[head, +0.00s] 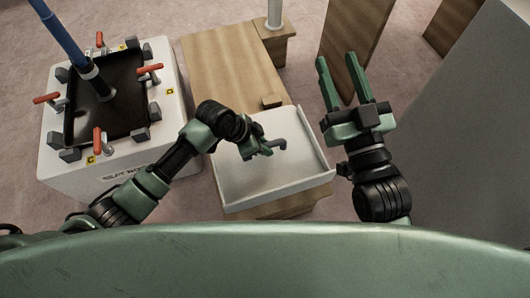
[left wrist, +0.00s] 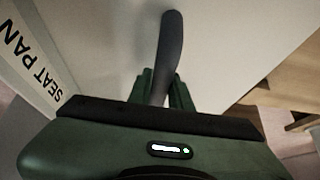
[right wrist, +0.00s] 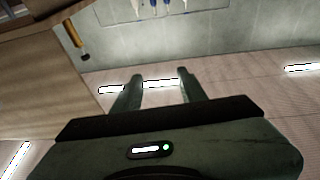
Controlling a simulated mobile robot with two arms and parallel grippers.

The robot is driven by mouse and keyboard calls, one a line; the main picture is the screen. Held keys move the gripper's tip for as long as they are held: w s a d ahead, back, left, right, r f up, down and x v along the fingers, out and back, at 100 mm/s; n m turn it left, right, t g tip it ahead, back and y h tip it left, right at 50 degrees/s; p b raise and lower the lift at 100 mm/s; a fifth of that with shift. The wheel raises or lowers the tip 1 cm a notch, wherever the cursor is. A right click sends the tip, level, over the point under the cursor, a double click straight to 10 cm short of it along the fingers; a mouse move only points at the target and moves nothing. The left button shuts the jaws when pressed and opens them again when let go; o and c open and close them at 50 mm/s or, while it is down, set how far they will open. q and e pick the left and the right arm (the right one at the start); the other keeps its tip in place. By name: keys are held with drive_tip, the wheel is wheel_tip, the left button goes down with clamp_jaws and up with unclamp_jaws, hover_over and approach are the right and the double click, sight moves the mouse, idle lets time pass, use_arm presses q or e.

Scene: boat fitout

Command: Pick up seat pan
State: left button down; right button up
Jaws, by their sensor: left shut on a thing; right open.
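The seat pan (head: 254,184) is a white shallow tray with raised edges, at the near end of a wooden bench in the head view. Its surface also shows in the left wrist view (left wrist: 105,50), beside a strip lettered SEAT PAN. A dark grey curved handle (head: 280,145) stands on the pan. My left gripper (head: 266,150) is shut on this handle; the handle passes between its fingers in the left wrist view (left wrist: 171,50). My right gripper (head: 335,62) is open and empty, to the right of the pan. I cannot tell whether the pan touches the bench.
At left, a white box (head: 70,165) carries a black tray (head: 120,117) with several red-handled clamps and a blue pole. A grey wall (head: 470,130) stands at right.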

use_arm(q)
drive_tip(key=shift+w+r, duration=0.1)
drive_tip(key=shift+r, duration=0.05)
drive_tip(key=shift+r, duration=0.15)
use_arm(e)
drive_tip(key=shift+w+f, duration=0.1)
use_arm(q)
wheel_tip(320, 180, up, 5)
drive_tip(key=shift+r+p, duration=0.1)
drive_tip(key=shift+p, duration=1.15)
wheel_tip(320, 180, up, 4)
drive_tip(key=shift+f+p, duration=0.1)
drive_tip(key=shift+p, duration=0.65)
drive_tip(key=shift+r, duration=0.35)
use_arm(e)
drive_tip(key=s+d+f+g+h, duration=0.1)
drive_tip(key=s+d+f+g, duration=0.1)
drive_tip(key=f+g, duration=0.3)
drive_tip(key=s+d+f+g+h, duration=0.2)
drive_tip(key=s+f+g, duration=0.2)
drive_tip(key=f, duration=0.8)
drive_tip(key=shift+g, duration=1)
drive_tip(key=shift+f, duration=0.1)
